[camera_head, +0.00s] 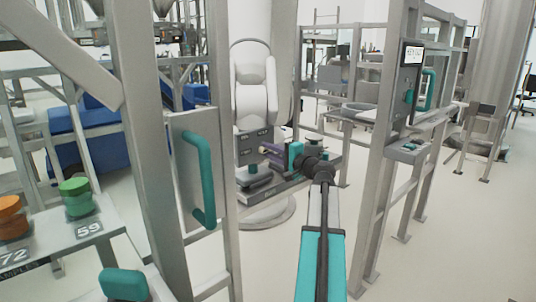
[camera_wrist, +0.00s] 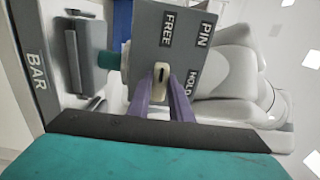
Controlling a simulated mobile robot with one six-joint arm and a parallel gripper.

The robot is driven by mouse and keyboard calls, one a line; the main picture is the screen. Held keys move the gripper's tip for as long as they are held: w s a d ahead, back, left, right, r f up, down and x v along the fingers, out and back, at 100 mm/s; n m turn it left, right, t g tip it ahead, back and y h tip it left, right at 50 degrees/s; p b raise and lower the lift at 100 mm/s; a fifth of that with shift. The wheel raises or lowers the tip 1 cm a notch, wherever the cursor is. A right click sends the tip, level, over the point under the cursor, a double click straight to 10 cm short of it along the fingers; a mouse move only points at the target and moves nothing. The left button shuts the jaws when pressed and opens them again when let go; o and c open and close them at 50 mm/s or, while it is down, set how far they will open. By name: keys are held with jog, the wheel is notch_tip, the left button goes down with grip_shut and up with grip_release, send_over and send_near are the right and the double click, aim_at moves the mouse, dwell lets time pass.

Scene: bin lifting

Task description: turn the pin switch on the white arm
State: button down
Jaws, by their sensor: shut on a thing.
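The white arm (camera_head: 255,85) stands upright behind the frame, with a grey switch panel (camera_head: 255,145) low on its front. In the wrist view the grey panel (camera_wrist: 180,40) carries the words PIN, FREE and HOLD, turned sideways. The pin switch (camera_wrist: 161,74), a small pale knob with a dark mark, sticks out below these words. My gripper (camera_wrist: 160,88) has its two purple fingers closed on the knob, one on each side. In the head view my gripper (camera_head: 268,153) reaches the panel, and the knob is too small to make out.
A panel marked BAR (camera_wrist: 36,70) with a dark block and a teal part (camera_wrist: 108,60) lies beside the switch. A grey post with a teal handle (camera_head: 197,180) stands left of my arm. Another post (camera_head: 385,150) stands close on the right.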

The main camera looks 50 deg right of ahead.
jog(key=shift+r, duration=0.1)
jog(key=c, duration=1.6)
grip_release()
jog(key=shift+w, duration=0.1)
jog(key=s, duration=0.9)
jog(key=s+a, duration=0.1)
jog(key=s, duration=0.4)
jog(key=shift+p, duration=0.35)
